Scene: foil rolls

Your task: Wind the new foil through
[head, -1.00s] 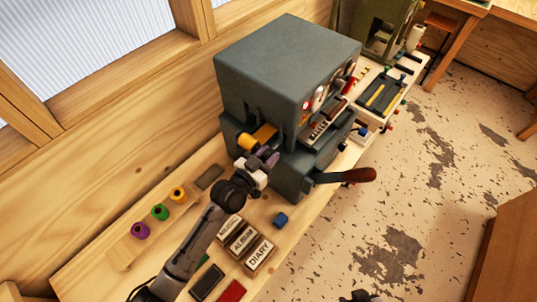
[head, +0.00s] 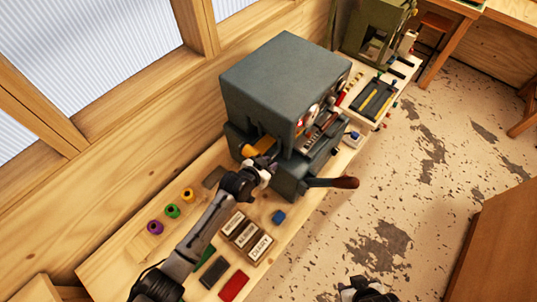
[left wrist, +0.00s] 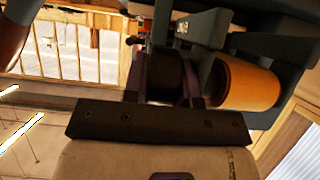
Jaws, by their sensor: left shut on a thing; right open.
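The grey foil machine (head: 285,75) stands on the bench. A gold foil roll (head: 257,148) sits in the opening on its near left side; in the left wrist view the roll (left wrist: 248,82) lies right of my fingers. My left gripper (head: 266,164) is at this opening, just beside the gold roll. It is shut on a dark round part (left wrist: 166,76), which its fingers partly hide; I cannot tell exactly what it is. No foil strip can be made out. My right gripper (head: 362,288) is open and empty at the bottom edge, over the floor, away from the bench.
Purple, green and yellow small rolls (head: 172,210) stand on a wooden holder at the left.

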